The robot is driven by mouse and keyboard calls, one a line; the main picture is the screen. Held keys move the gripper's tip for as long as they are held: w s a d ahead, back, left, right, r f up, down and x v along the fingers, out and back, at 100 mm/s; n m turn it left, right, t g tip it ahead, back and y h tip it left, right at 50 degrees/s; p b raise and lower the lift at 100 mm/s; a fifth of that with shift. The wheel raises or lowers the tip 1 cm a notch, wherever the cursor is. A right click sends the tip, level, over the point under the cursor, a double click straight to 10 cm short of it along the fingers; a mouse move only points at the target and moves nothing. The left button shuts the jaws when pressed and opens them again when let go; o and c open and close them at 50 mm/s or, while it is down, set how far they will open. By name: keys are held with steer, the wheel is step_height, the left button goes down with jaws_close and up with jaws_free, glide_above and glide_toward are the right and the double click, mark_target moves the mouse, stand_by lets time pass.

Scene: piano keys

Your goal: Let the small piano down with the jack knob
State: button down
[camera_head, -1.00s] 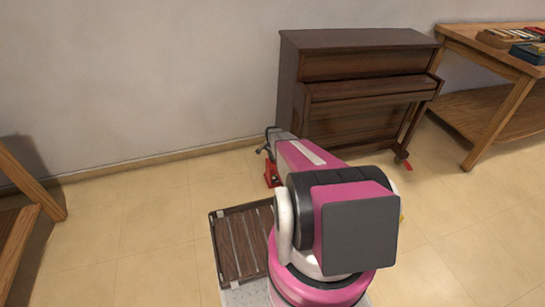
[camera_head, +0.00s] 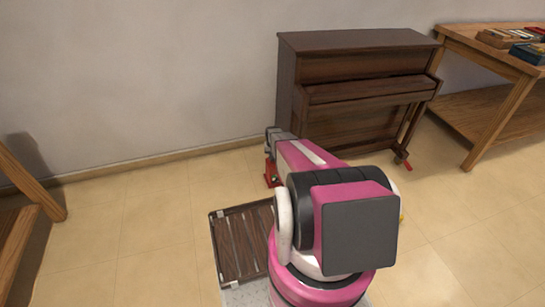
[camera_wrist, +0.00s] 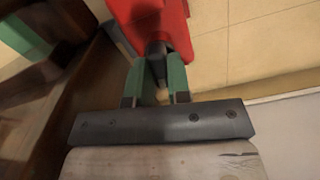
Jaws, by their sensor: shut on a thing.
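The small piano (camera_head: 355,70) is a dark brown upright by the back wall in the head view. A red jack (camera_head: 272,180) stands on the floor at its left end. The jack's red body (camera_wrist: 165,22) fills the top middle of the wrist view, with the dark jack knob (camera_wrist: 156,50) projecting toward me. My gripper (camera_wrist: 157,68) has green fingers shut on this knob, one on each side. In the head view my arm hides part of the jack and the grip. The piano's lower left side is also partly hidden.
A wooden table (camera_head: 490,60) with small boxes stands at the right. A slatted dark wooden platform (camera_head: 242,243) lies left of my base. Another wooden frame (camera_head: 30,205) is at the far left. A small red piece (camera_head: 408,167) lies near the piano's right foot. Floor at left is clear.

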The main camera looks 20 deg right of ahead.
steer(key=shift+n, duration=0.7)
steer(key=c, duration=1.1)
jaws_free()
steer(key=shift+o, duration=0.2)
steer(key=shift+r, duration=0.15)
step_height(320, 180, up, 11)
steer(key=shift+f, duration=0.2)
